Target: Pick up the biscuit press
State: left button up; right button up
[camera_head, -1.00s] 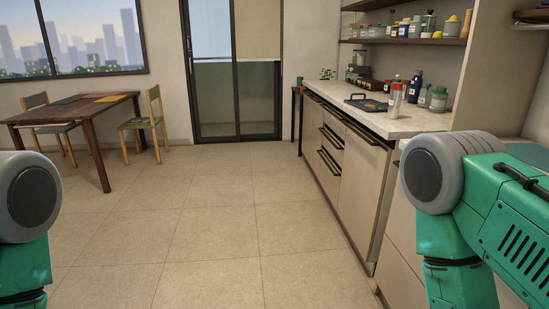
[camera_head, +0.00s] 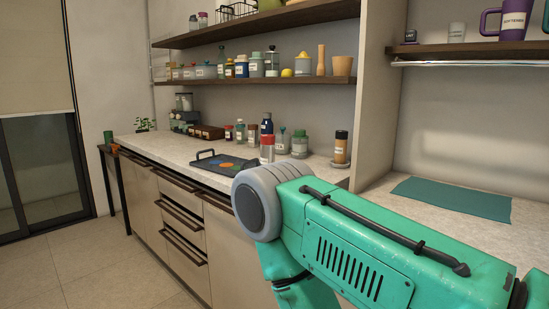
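I cannot tell for certain which item is the biscuit press. A red-and-pale cylinder (camera_head: 267,150) stands upright on the counter, partly behind my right arm. Near it stand a dark blue bottle (camera_head: 266,124), a jar with a greenish lid (camera_head: 299,146) and a brown-and-black jar (camera_head: 341,147). My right arm crosses the lower right, but its gripper is out of view. My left arm and gripper are out of view.
The pale counter (camera_head: 163,147) runs along the wall above drawers and carries a dark tray (camera_head: 225,162). A teal mat (camera_head: 455,197) lies on the right worktop. Shelves (camera_head: 290,81) with jars hang above. Floor (camera_head: 95,265) is free at the lower left.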

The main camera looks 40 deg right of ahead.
aim_at(266, 152)
jog(key=i+z, duration=0.4)
jog(key=i+j+z, duration=0.1)
jog(key=z, duration=0.35)
jog(key=i+j+z, duration=0.2)
jog(key=z, duration=0.2)
jog(key=i+j+z, duration=0.3)
jog(key=z, duration=0.15)
jog(key=i+j+z, duration=0.15)
jog(key=j+z, duration=0.25)
